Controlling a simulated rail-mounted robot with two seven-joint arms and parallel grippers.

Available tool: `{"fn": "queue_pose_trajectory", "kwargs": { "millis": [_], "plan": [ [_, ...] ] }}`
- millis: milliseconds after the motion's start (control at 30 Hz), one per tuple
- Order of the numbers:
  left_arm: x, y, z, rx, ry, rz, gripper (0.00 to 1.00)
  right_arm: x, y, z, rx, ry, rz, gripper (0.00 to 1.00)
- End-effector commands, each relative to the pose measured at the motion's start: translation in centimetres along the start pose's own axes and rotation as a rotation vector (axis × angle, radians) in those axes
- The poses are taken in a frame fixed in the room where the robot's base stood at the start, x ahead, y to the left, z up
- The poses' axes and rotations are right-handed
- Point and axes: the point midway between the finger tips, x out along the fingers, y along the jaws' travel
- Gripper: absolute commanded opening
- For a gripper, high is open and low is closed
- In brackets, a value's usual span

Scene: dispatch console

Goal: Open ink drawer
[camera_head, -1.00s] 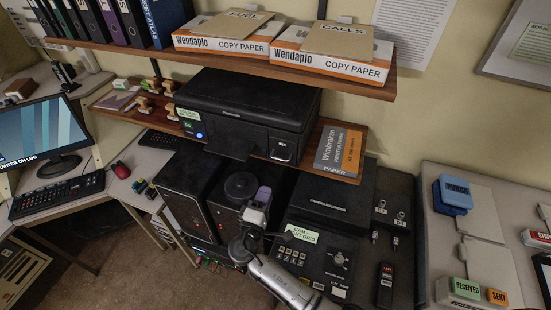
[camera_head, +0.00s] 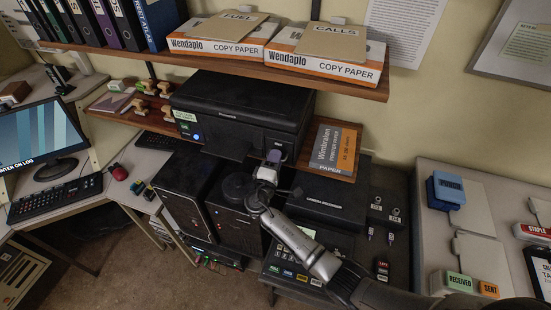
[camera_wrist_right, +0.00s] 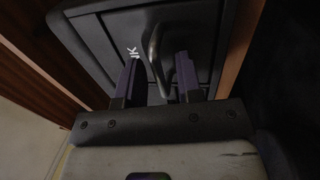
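The black printer (camera_head: 245,110) stands on the lower wooden shelf in the head view. Its ink drawer front (camera_wrist_right: 135,45), with part of white lettering and a raised bar handle (camera_wrist_right: 156,45), fills the upper part of the right wrist view. My right gripper (camera_head: 274,157) is at the printer's front right corner in the head view, covering the drawer there. In the right wrist view the right gripper (camera_wrist_right: 158,82) is open, its two dark purple-tipped fingers on either side of the handle. The fingers stand apart from the handle. My left gripper is not in view.
Black units (camera_head: 240,225) and a control console (camera_head: 310,245) stand below. A computer desk (camera_head: 135,185) is at left.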

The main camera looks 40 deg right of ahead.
Motion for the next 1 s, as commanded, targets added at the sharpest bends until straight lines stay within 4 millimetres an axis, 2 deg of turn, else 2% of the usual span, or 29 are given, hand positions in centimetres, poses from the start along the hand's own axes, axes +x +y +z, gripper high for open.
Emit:
{"fn": "queue_pose_trajectory", "kwargs": {
  "millis": [333,667,1000],
  "plan": [
    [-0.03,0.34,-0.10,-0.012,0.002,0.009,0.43,0.17,0.01,0.00,0.001,0.000,0.000,0.32],
    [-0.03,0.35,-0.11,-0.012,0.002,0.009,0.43,0.14,0.01,-0.01,0.001,0.000,0.000,0.00],
    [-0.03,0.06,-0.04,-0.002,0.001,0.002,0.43,0.13,0.03,-0.02,0.001,0.000,0.000,0.00]
  ]
}}
